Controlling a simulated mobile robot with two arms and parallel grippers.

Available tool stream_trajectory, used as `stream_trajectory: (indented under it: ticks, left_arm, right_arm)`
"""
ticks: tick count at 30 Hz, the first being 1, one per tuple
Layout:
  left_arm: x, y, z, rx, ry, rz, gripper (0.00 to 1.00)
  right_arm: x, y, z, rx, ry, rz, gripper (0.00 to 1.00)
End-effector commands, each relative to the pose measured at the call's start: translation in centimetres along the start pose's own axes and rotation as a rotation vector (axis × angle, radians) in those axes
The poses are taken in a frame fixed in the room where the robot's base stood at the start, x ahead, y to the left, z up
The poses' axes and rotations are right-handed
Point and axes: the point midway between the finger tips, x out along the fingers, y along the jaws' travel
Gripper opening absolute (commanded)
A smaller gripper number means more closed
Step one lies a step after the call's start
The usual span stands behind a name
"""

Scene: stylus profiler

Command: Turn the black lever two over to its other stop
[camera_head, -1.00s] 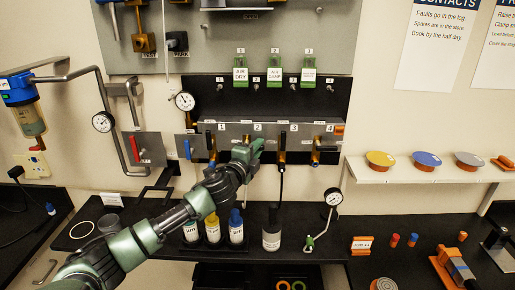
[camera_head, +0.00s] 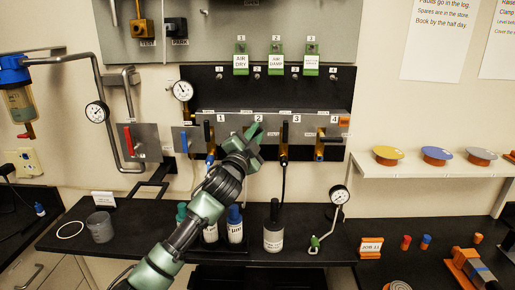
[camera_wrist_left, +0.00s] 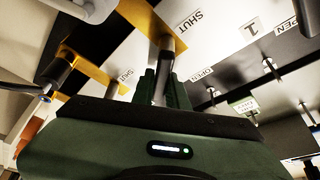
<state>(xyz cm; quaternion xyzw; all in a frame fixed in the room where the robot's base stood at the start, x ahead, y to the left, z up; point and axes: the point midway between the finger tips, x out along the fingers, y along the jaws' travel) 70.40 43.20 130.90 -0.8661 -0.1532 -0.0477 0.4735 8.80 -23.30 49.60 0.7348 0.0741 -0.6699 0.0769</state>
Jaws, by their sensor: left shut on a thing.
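My left gripper (camera_head: 256,131) is at the valve position marked 2 on the grey panel (camera_head: 268,124), and it hides most of that valve and its black lever in the head view. In the left wrist view, my gripper's green fingers (camera_wrist_left: 165,88) are shut on the black lever two (camera_wrist_left: 159,90), which shows as a thin bar between them below the brass valve body (camera_wrist_left: 143,18). Labels reading SHUT and OPEN lie on the panel around it. My right gripper is not in view.
Bottles (camera_head: 235,228) stand on the dark bench below my arm. A gauge (camera_head: 339,194) stands to the right.

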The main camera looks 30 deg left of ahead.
Motion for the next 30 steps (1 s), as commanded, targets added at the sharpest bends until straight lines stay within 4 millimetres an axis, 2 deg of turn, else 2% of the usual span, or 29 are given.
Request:
stream_trajectory:
  ticks: [1, 15, 21, 30]
  left_arm:
    - [-0.2, 0.6, 0.4, -0.051, -0.001, -0.017, 0.00]
    - [-0.3, -1.0, 0.7, -0.463, -0.002, -0.186, 0.00]
    - [-0.4, -1.6, 0.9, -0.624, -0.003, -0.251, 0.00]
    - [-0.5, -2.2, 1.3, -0.796, -0.004, -0.323, 0.00]
  right_arm:
    - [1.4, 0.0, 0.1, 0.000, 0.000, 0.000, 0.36]
    - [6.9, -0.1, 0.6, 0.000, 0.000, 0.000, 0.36]
    - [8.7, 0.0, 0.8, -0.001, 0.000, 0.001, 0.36]
    - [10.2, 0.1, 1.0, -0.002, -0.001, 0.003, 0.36]
